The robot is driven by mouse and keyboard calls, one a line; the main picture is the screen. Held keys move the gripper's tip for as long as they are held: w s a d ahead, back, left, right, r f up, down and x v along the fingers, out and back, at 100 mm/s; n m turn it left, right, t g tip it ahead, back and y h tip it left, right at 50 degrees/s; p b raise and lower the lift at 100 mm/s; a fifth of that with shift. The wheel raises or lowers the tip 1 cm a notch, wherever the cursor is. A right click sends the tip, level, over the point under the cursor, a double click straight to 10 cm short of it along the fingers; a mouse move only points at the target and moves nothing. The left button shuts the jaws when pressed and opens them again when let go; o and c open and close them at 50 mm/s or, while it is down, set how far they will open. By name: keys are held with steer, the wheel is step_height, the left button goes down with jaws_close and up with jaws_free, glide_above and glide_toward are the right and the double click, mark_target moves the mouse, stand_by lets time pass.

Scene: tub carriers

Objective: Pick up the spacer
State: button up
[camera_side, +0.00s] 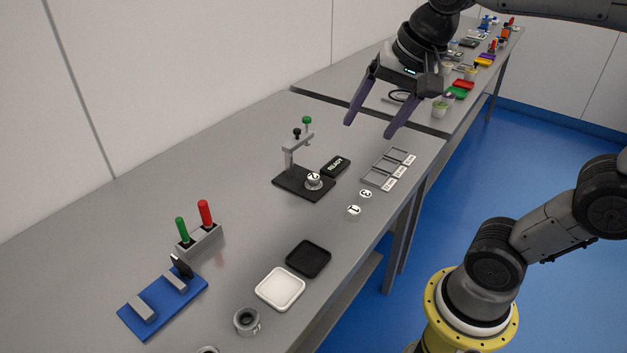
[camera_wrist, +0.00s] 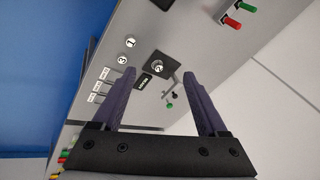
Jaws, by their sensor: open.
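Several small round pieces with white numbered tops look like spacers; the frames do not show which one is meant. Piece 2 (camera_side: 314,180) sits on the dark base of a gauge stand (camera_side: 290,184). Pieces 3 (camera_side: 366,194) and 1 (camera_side: 354,211) stand on the bench to its right.
A dark READY display (camera_side: 336,166) and a labelled three-compartment tray (camera_side: 379,179) are near the stand. White (camera_side: 280,289) and black (camera_side: 308,259) trays, a ring-like part (camera_side: 247,320), a blue fixture (camera_side: 140,309) and a holder with red and green handles (camera_side: 201,240) stand nearer the camera.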

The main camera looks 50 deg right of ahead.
steer(key=w+d+m+g, duration=0.1)
steer(key=w+d+m, duration=0.1)
steer(key=w+m, duration=0.35)
steer(key=m+g, duration=0.4)
glide_above(314, 176)
step_height(314, 176, down, 20)
steer(key=shift+r, duration=0.1)
steer(key=shift+f, duration=2.95)
jaws_close()
